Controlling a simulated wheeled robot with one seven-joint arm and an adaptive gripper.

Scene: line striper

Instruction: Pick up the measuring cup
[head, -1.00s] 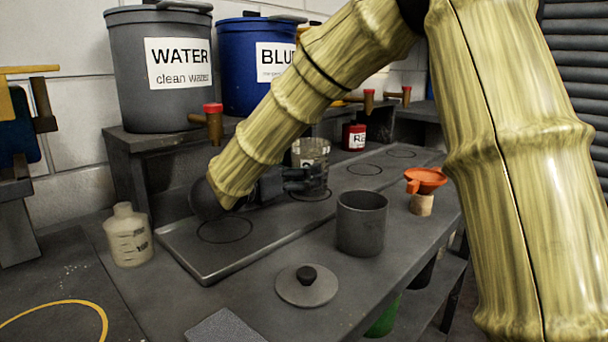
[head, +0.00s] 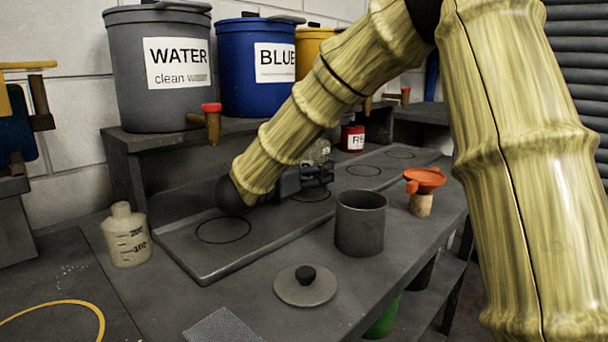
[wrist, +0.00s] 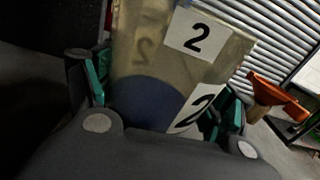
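The measuring cup (head: 318,151), which I take to be the clear container, stands on the long grey tray (head: 190,262). My gripper covers most of it in the head view. In the wrist view the cup (wrist: 150,45) is see-through, with white labels reading "2" and a blue area low down. My gripper (head: 318,176) is low over the tray at the cup, pointing right. In the wrist view its green-padded fingers (wrist: 168,100) are on either side of the cup and look open. Whether either pad touches the cup is unclear.
A grey open pot (head: 360,228) and an orange funnel (head: 424,180) stand to the right. A lid (head: 305,288) lies in front. A graduated bottle (head: 128,240) stands left. WATER (head: 160,90) and BLUE (head: 255,90) buckets are on the shelf behind. The tray's left part is bare.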

